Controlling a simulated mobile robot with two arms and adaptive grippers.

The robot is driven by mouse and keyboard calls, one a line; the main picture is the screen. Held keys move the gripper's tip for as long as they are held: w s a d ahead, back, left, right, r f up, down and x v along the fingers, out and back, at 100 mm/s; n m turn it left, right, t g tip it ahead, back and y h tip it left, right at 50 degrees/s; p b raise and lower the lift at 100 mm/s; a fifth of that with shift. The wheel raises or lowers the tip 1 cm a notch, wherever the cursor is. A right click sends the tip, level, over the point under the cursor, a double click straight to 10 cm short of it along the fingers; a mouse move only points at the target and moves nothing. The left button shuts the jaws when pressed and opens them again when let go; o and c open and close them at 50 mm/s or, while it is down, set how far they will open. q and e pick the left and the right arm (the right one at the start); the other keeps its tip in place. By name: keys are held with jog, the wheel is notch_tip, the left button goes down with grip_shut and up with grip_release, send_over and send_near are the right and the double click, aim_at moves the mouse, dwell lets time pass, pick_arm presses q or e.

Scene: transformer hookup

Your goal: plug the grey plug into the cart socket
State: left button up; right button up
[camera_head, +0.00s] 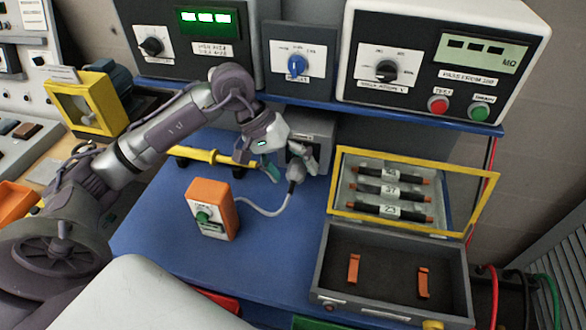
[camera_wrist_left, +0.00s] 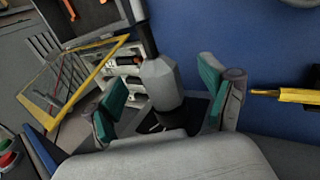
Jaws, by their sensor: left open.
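The grey plug (camera_head: 296,172) is at the front of a grey socket box (camera_head: 318,128) at the back of the blue cart top. A pale cable runs from it to an orange box (camera_head: 212,207) with a green knob. My left gripper (camera_head: 292,170) is open around the plug. In the left wrist view the plug (camera_wrist_left: 160,82) stands between the two teal-padded fingers (camera_wrist_left: 162,80), with visible gaps on both sides. Its dark front end meets a dark area; how deep it sits in the socket cannot be told. My right gripper is out of view.
An open grey case (camera_head: 318,262) with a yellow-framed lid (camera_head: 410,160) stands to the right. A yellow-handled tool (camera_head: 207,155) lies left of the socket box. Instrument panels (camera_head: 436,55) stand on a shelf above. Blue top (camera_head: 265,240) is clear in front.

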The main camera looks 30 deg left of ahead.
pick_arm(q)
jog(key=w+v, duration=0.1)
jog(key=v, duration=0.5)
jog(key=shift+s+a+r+p, duration=0.15)
jog(key=shift+s+r+p, duration=0.2)
jog(key=shift+s, duration=0.2)
dwell(0.4)
jog(key=v, duration=1.2)
jog(key=shift+f, duration=0.1)
